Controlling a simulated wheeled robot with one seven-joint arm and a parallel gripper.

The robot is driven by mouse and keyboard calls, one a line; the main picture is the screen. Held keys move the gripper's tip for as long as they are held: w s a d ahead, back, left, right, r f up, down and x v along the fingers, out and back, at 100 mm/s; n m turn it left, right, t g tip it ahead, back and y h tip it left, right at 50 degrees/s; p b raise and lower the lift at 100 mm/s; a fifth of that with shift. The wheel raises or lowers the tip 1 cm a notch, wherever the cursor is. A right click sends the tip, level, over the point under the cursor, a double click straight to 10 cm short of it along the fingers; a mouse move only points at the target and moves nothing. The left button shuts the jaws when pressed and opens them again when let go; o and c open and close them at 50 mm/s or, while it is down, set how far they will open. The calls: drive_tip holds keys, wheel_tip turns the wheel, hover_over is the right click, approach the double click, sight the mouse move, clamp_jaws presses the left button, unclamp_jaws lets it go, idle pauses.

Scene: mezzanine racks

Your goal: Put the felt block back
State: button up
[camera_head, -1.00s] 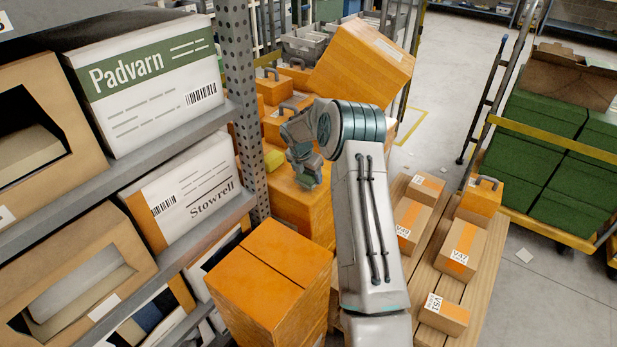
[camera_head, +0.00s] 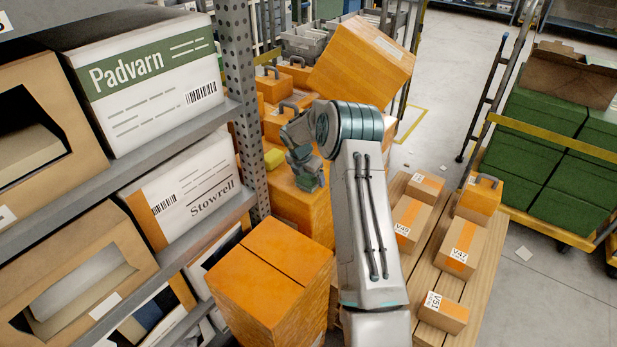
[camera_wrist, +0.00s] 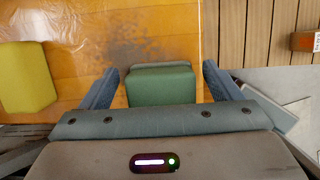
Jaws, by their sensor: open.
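A green block (camera_wrist: 160,84) with a soft-looking surface is between the spread fingers of my gripper (camera_wrist: 161,88) in the wrist view, with a gap on each side. It is over or on the orange box top; I cannot tell if it touches. A yellow block (camera_wrist: 27,77) lies on the same orange surface at the left, and also shows in the head view (camera_head: 292,157). Which one is the felt block is not marked. In the head view my gripper (camera_head: 310,182) points down over the orange boxes, and its fingertips are hard to make out.
A rack post (camera_head: 240,90) and shelves with Padvarn (camera_head: 150,85) and Stowrell (camera_head: 185,195) boxes stand at left. A tilted orange box (camera_head: 362,62) rises behind my arm. A wooden pallet (camera_head: 440,240) with small cartons is at right, then a cart of green boxes (camera_head: 540,150).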

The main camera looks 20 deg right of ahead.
drive_tip(key=s+a+r+m+b, duration=0.1)
drive_tip(key=s+a+r+m, duration=0.2)
drive_tip(key=r, duration=0.6)
drive_tip(key=s+a+r+m, duration=0.2)
drive_tip(key=s+a+r, duration=0.3)
drive_tip(key=r, duration=0.4)
drive_tip(key=s+a+r+m, duration=0.1)
drive_tip(key=s+r+m, duration=0.25)
drive_tip(key=s, duration=0.35)
drive_tip(key=s+a+r+m, duration=0.2)
drive_tip(key=s+m, duration=0.2)
drive_tip(key=s, duration=0.2)
drive_tip(key=s+a+m+t+y, duration=0.1)
drive_tip(key=s+a+m, duration=0.3)
drive_tip(key=s+m, duration=0.8)
drive_tip(key=s+f+y, duration=0.1)
drive_tip(key=s, duration=0.8)
drive_tip(key=shift+y, duration=0.4)
